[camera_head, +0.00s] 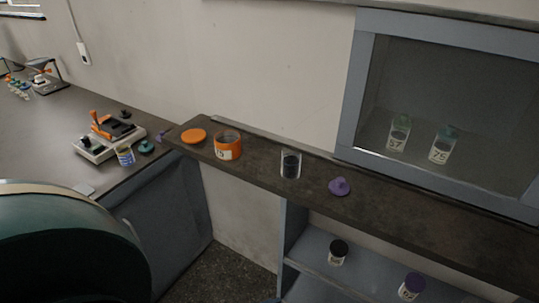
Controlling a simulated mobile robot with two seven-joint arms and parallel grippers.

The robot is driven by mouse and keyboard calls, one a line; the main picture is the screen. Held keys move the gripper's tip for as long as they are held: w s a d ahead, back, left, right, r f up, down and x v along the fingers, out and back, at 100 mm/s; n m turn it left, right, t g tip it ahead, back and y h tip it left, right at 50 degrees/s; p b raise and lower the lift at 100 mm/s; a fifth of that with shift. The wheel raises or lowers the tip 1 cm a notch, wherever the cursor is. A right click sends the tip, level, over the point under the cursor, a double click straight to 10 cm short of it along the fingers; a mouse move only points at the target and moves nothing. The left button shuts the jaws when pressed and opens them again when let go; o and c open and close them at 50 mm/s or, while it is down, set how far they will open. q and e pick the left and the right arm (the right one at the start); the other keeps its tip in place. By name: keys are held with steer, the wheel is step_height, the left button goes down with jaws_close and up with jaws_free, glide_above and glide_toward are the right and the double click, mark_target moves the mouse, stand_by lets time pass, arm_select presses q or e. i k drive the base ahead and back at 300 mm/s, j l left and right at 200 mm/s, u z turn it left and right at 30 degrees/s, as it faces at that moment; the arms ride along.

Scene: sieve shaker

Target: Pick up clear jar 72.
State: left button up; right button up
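I cannot read the number 72 on any jar. A clear open jar with dark contents (291,164) stands upright on the narrow dark ledge, and no number shows on it. Two clear jars with greenish lids stand in the open wall cabinet: one seems labelled 57 (398,136), the other seems labelled 75 (441,148). On the lower shelf are a jar with a black lid (338,252) and a jar with a purple lid (411,285), their labels too small to read surely. Neither of my grippers is in view.
The ledge (440,226) also holds an orange lid (193,136), an orange-banded jar (228,147) and a purple lid (339,187). A balance-like device (108,137) and small items stand on the left counter (40,130). The cabinet frame (352,90) surrounds its jars.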

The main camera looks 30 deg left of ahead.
mark_target(291, 158)
steer(key=u, duration=0.9)
